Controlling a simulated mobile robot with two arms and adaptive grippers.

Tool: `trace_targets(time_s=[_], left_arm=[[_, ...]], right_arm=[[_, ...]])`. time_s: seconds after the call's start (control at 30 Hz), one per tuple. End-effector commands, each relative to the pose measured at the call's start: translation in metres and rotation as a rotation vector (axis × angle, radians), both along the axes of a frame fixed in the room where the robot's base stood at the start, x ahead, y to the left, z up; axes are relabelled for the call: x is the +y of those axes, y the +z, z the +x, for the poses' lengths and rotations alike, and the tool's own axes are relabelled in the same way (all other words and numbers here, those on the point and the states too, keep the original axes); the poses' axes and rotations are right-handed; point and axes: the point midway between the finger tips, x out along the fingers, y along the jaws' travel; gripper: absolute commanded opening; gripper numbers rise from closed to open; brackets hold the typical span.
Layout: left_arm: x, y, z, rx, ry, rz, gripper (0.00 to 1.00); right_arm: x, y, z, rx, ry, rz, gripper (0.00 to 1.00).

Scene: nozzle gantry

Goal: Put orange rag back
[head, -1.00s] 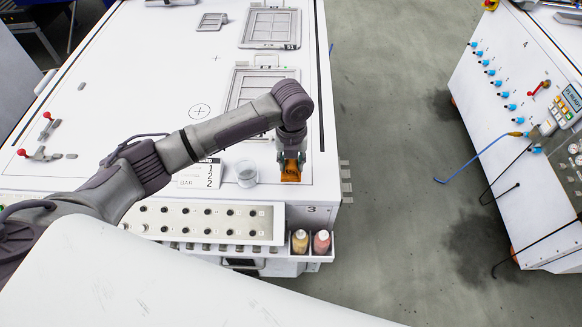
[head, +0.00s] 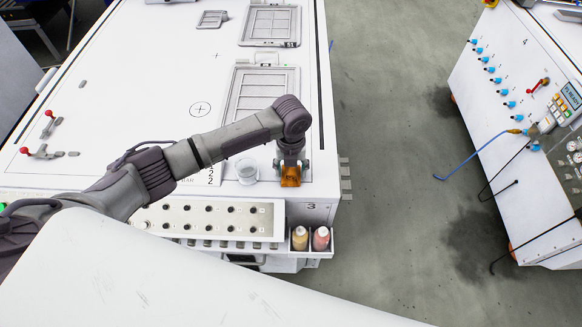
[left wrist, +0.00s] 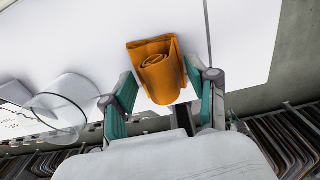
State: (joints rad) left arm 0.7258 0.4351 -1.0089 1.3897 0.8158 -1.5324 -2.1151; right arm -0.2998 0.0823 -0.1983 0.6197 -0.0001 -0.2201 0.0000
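The orange rag (head: 290,177) is rolled up and sits at the front right corner of the white bench top (head: 130,110). In the left wrist view the rag (left wrist: 160,75) shows its coiled end, between the two teal-padded fingers. My left gripper (head: 291,164) is just above and around the rag, pointing down. Its fingers (left wrist: 165,92) are spread, with a visible gap between the rag and the left finger; the right finger is close beside the rag. Whether the rag's underside touches the bench is hidden. My right gripper is not in view.
A clear glass cup (head: 246,170) stands just left of the rag, near a white number card (head: 213,176). Two bottles (head: 300,238) sit in a holder at the bench front. Framed panels (head: 262,95) lie behind. Open floor (head: 400,150) is to the right.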

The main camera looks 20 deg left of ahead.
Motion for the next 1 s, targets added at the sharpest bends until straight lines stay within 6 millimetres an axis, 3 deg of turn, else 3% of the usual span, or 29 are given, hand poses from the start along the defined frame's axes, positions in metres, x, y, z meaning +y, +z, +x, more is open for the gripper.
trace_targets(time_s=[0.37,0.8,1.0], left_arm=[[0.000,0.010,0.001,-0.003,0.000,-0.001,0.59],[0.000,0.097,0.001,-0.003,-0.001,-0.001,0.59],[0.000,0.120,0.000,-0.001,0.001,0.000,0.59]], right_arm=[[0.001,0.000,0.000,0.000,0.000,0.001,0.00],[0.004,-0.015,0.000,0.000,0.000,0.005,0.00],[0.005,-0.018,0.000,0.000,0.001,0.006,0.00]])
